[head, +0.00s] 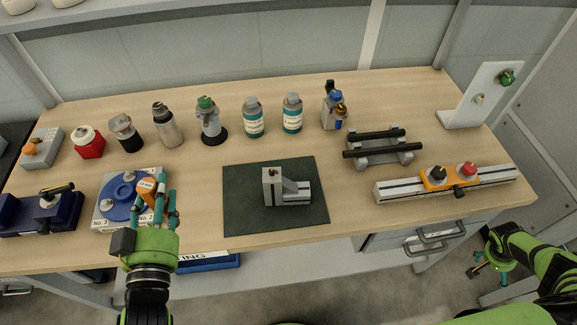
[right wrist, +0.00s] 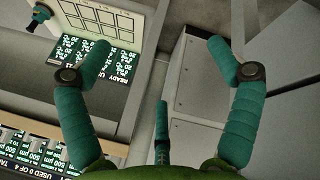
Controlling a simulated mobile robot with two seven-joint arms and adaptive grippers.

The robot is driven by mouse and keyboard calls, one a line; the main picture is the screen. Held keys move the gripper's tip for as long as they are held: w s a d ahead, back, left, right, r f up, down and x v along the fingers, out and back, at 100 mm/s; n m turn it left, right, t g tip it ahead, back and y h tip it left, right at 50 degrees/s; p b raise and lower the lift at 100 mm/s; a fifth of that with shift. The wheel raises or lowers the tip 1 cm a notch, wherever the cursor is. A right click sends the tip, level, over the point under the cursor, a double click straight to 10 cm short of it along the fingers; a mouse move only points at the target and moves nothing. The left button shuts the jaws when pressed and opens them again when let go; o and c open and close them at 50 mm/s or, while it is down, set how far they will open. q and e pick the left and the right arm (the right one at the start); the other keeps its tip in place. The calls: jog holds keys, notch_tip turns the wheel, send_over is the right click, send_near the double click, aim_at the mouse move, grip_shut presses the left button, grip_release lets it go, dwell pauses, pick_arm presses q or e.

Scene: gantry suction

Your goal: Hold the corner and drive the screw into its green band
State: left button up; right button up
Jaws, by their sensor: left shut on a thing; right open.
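The corner (head: 291,188), an upright grey block joined to a short slotted profile by a bracket, stands on a dark green mat (head: 243,215). A small dark and brassy piece, perhaps the screw (head: 273,171), sits on its top; its green band cannot be made out. My left gripper (head: 153,200) is shut on an orange piece with a pale marked top (head: 147,186), over a blue round holder (head: 115,190) on a grey plate, left of the mat. My right gripper (head: 490,270) is open and empty, beyond the table's front right edge; its spread fingers show in the right wrist view (right wrist: 160,60).
Several bottles and canisters (head: 253,118) line the back. A black-railed stand (head: 384,147), a rail with orange carriage (head: 450,178) and a white upright plate (head: 486,92) are at right. A dark blue fixture (head: 40,212) is at left. Bare table surrounds the mat.

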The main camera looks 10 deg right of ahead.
pick_arm(q)
jog(key=shift+d, duration=0.15)
pick_arm(e)
jog(key=w+d+r+n+t+h, duration=0.2)
jog(key=w+d+r+n+h, duration=0.15)
jog(key=d+r, duration=0.9)
jog(key=w+d+r+n+t+h, duration=0.15)
jog(key=w+d+r+n, duration=0.25)
jog(key=d+r, duration=0.8)
jog(key=w+a+r+n+t, duration=0.65)
jog(key=w+r+n, duration=0.2)
jog(key=w, duration=0.35)
jog(key=w+a+n+t+y, duration=0.3)
jog(key=w+a+n+y, duration=0.3)
jog(key=a, duration=0.5)
jog(key=w+a+n+t+y, duration=0.35)
jog(key=w+a+n, duration=0.4)
jog(key=a, duration=0.35)
jog(key=n+g+y, duration=1.4)
jog(key=n, duration=1.9)
send_near(283, 184)
jog(key=shift+m, duration=0.25)
jog(key=x, duration=1)
jog(key=shift+a, duration=0.1)
